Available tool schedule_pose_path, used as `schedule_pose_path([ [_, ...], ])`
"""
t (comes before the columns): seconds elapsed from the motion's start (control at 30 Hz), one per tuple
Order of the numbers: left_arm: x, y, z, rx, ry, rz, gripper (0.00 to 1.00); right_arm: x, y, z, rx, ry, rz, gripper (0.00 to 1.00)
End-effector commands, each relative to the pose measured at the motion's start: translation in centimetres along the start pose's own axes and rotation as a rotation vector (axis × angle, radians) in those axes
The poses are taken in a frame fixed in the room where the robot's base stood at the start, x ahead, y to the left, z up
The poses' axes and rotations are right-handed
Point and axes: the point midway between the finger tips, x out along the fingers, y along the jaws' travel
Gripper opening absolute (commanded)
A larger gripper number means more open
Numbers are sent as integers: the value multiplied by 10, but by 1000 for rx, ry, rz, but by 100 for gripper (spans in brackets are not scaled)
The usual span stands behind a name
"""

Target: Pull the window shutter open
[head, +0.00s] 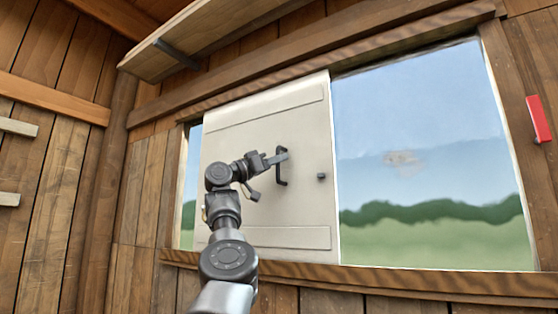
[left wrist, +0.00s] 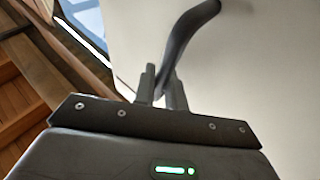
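The window shutter (head: 240,120) is a pale cream panel in the window opening in the head view; it also shows in the left wrist view (left wrist: 250,60). It has a dark upright bar handle (head: 282,178) near its middle right and a small dark knob (head: 321,176) to the right of that. My left gripper (head: 280,157) is at the upper part of the handle. In the left wrist view the curved dark handle (left wrist: 180,35) runs down between the two fingers (left wrist: 163,85), which sit close on either side of it. My right gripper is not in view.
The window (head: 425,130) shows sky and greenery over a wide area right of the shutter, with a narrow strip at its left. A wooden shelf (head: 205,35) hangs above left. A red-handled thing (head: 539,118) is on the right wall. A wooden sill (head: 400,280) runs below.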

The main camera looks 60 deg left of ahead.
Motion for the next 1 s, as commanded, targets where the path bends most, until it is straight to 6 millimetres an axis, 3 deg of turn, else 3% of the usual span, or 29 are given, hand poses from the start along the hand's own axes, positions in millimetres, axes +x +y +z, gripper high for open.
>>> schedule_pose_path([
  [0.03, 0, 0, 0, 0, 0, 1, 18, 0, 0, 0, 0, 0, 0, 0],
  [0.17, 0, 0, 0, 0, -1, 1, 34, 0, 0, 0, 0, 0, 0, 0],
  [0.47, -2, 0, 1, 0, 0, 0, 34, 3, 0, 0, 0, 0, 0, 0],
  [0.57, -12, 0, 3, 0, 2, -1, 34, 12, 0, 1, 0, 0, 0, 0],
  [0.8, -60, 0, 6, 1, 3, -1, 34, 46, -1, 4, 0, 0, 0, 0],
  [1.0, -93, 1, 4, 0, 1, 0, 34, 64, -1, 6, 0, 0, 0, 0],
])
